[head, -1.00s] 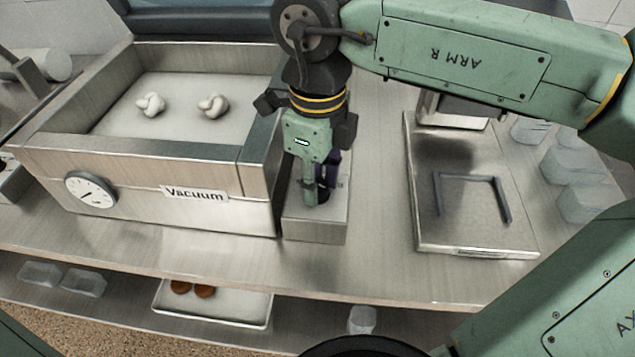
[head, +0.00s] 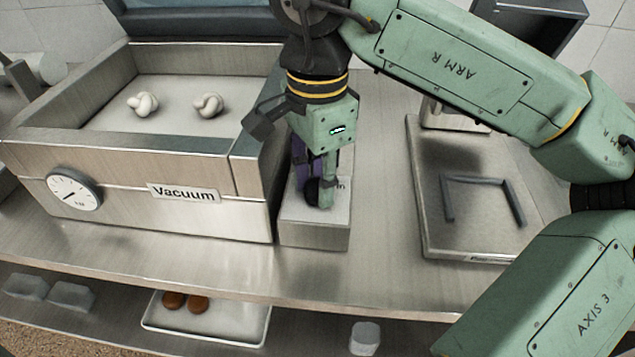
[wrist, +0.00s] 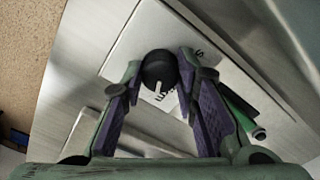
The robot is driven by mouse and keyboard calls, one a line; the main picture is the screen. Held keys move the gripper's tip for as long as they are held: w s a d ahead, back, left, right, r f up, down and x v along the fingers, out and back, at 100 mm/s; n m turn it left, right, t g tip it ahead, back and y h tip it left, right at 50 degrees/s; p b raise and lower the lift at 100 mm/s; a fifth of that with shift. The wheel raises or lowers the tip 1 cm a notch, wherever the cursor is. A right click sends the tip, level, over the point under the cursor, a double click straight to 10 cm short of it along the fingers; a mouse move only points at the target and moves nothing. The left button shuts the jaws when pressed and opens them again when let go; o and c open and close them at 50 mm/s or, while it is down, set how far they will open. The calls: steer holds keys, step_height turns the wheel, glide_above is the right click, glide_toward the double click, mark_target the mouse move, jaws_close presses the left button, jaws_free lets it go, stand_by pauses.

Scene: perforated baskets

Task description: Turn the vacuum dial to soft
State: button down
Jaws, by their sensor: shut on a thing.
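The vacuum machine (head: 120,185) is a steel box with an open chamber and a "Vacuum" label on its front. Its black dial (head: 311,190) sits on a low steel control block (head: 315,236) at the machine's right side. In the wrist view the round dial (wrist: 158,70) has a white pointer mark, and the printed words around it are partly hidden. My gripper (head: 320,190) points down over the block and is shut on the dial. In the wrist view its purple-padded fingers stand on either side of the dial.
A round gauge (head: 74,190) is on the machine's front. Two pale knotted pieces lie in the chamber. A flat steel device (head: 470,225) with a dark bracket stands to the right. A tray (head: 205,328) with brown items is on the shelf below.

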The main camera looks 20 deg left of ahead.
steer(key=shift+n+b, duration=0.55)
steer(key=shift+n, duration=1.35)
steer(key=c, duration=1.2)
jaws_free()
steer(key=shift+c, duration=0.2)
step_height(320, 180, up, 12)
